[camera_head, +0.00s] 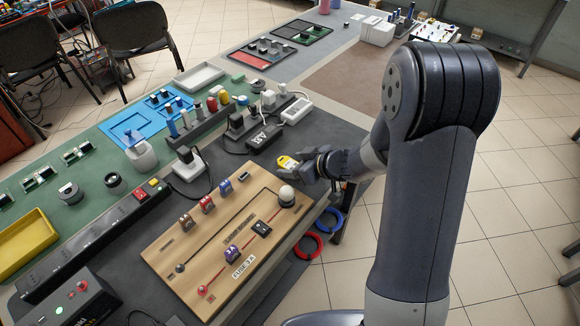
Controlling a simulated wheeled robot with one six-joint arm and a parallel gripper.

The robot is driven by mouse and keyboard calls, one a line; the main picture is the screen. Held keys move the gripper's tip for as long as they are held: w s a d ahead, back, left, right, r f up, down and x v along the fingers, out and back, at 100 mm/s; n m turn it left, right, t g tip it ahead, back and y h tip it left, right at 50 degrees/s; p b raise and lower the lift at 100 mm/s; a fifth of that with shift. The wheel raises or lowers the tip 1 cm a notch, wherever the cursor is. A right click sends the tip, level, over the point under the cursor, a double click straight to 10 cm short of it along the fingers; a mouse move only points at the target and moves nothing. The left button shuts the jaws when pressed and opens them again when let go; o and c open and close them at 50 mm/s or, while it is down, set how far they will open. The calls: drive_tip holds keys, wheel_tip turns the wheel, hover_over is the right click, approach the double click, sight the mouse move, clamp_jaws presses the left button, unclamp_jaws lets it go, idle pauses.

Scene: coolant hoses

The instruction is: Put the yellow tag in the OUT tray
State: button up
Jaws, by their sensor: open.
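A small yellow tag (287,162) shows right at the tips of my gripper (294,169), near the front edge of the dark bench mat. My gripper reaches in from the right and is open. I cannot tell whether the tag lies between the fingers or just beyond them, or whether it touches them. No OUT label is readable. Trays in view are a white one (200,77) at the back, a yellow one (26,256) at the far left and a red-lined one (247,60) at the far end.
A wooden board (178,260) with slots, a white ball knob and small blocks lies left of my gripper. A black adapter (264,138) and white box (297,110) stand just behind it. Blue (330,221) and red (309,246) hose rings hang at the bench side.

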drive_tip(key=shift+r, duration=0.1)
drive_tip(key=c, duration=1.1)
